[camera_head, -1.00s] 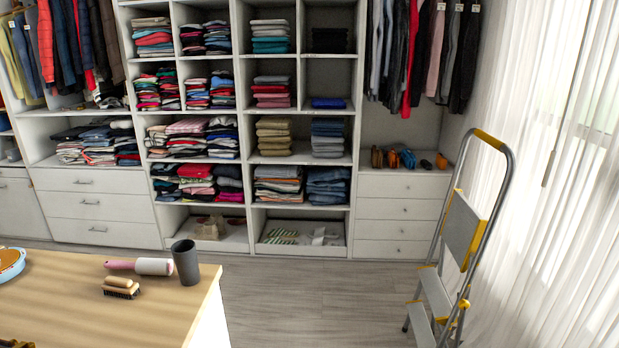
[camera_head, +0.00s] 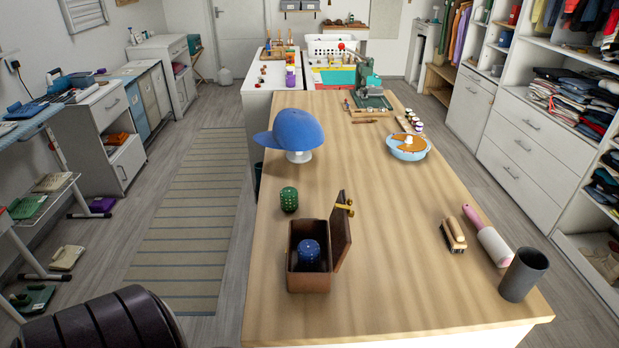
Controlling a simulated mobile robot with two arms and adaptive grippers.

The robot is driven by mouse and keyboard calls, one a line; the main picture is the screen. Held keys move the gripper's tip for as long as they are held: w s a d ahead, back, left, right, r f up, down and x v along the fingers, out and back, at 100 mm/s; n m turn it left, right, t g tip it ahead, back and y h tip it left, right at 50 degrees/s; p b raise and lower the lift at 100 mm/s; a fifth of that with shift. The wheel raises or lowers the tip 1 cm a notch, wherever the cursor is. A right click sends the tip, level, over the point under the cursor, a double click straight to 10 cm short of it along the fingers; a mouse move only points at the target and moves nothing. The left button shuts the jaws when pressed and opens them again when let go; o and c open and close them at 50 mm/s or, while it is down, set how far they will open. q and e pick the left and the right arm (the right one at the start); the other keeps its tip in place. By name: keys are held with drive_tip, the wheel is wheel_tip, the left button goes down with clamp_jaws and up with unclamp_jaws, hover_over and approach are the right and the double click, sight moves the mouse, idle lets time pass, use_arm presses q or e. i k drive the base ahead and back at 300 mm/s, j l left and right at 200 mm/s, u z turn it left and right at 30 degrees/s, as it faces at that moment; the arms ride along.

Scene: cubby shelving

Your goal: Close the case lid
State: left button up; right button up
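The case (camera_head: 309,281) is a small brown box standing on the near half of the wooden table, in the middle of the head view. Its lid (camera_head: 341,238) is open and stands up steeply along the box's right side, with a yellow metal piece at its top. A dark blue patterned object (camera_head: 309,253) sits inside the case. Neither of my grippers is in view.
On the wooden table (camera_head: 400,290) are a green dotted object (camera_head: 289,199), a blue cap (camera_head: 292,131) on a stand, a brush (camera_head: 453,236), a lint roller (camera_head: 488,236) and a dark cup (camera_head: 523,275). The tabletop right of the case is clear.

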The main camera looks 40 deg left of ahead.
sight(340, 236)
drive_tip(key=i+l+u, duration=0.15)
drive_tip(key=u, duration=0.35)
drive_tip(key=i+l+u, duration=0.1)
drive_tip(key=l+u, duration=0.4)
drive_tip(key=i+l+u, duration=0.1)
drive_tip(key=l+u, duration=0.2)
drive_tip(key=u, duration=0.2)
drive_tip(key=l+u, duration=0.35)
drive_tip(key=u, duration=0.15)
